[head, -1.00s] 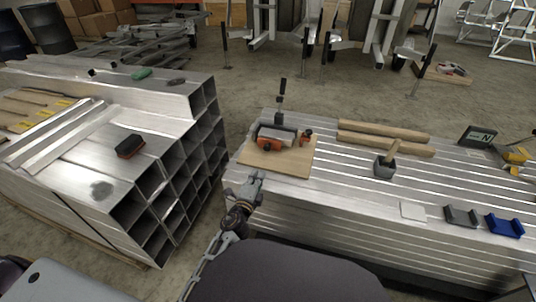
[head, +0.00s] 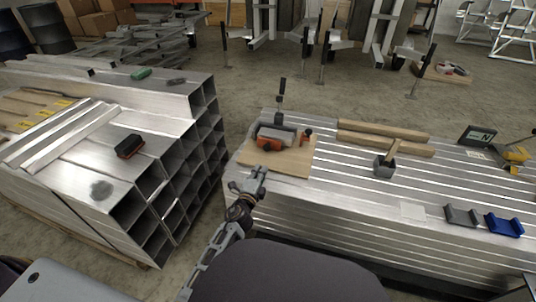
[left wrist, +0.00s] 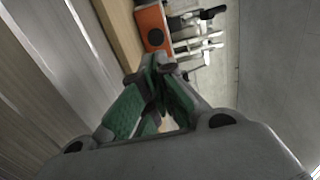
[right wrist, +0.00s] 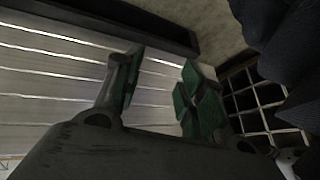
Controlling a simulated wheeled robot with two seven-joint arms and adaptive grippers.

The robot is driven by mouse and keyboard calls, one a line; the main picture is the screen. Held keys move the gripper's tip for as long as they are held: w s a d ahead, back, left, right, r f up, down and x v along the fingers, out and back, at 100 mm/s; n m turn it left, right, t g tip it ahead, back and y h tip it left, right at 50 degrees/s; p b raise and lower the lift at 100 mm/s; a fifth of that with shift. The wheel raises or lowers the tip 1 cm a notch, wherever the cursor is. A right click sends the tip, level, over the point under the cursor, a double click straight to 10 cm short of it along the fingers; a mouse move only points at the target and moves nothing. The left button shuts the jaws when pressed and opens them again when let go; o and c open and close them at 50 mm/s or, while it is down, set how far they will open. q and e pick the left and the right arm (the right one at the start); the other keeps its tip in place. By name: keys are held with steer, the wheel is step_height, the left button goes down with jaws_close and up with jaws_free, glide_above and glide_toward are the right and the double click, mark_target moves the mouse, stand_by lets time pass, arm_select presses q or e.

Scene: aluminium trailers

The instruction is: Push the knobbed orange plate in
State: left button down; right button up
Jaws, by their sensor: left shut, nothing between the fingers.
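The orange plate with a dark round knob (head: 268,144) is on the front of a small fixture on a wooden board (head: 290,165), on the near left of the aluminium stack. In the left wrist view the plate (left wrist: 151,20) shows beyond the fingertips, with its knob facing me. My left gripper (head: 261,171) is shut and empty, just in front of the board's near edge; it shows apart from the plate. Its closed fingertips (left wrist: 151,75) also show in the left wrist view. My right gripper (right wrist: 158,80) is open and empty in the right wrist view; the head view does not show it.
An upright black-handled clamp (head: 281,97) stands behind the plate. A small orange-and-black part (head: 306,134) is right of it. Square tubes (head: 165,190) are stacked at left across a gap.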

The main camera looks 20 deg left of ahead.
mark_target(268, 160)
arm_select(q)
steer(key=shift+w, duration=1.4)
steer(key=shift+w+f+b, duration=0.2)
steer(key=shift+w+b, duration=0.2)
steer(key=shift+w, duration=1.55)
steer(key=shift+w+f+b, duration=0.1)
steer(key=shift+w+b, duration=0.4)
steer(key=shift+w, duration=1.7)
arm_select(e)
steer(key=shift+s+a+f+t, duration=0.1)
steer(key=shift+a+f+t, duration=0.05)
steer(key=shift+f, duration=0.55)
steer(key=shift+a+f+t, duration=0.1)
steer(key=shift+f+t, duration=0.05)
steer(key=shift+f, duration=0.55)
arm_select(q)
steer(key=shift+w, duration=0.1)
arm_select(e)
steer(key=shift+w, duration=0.2)
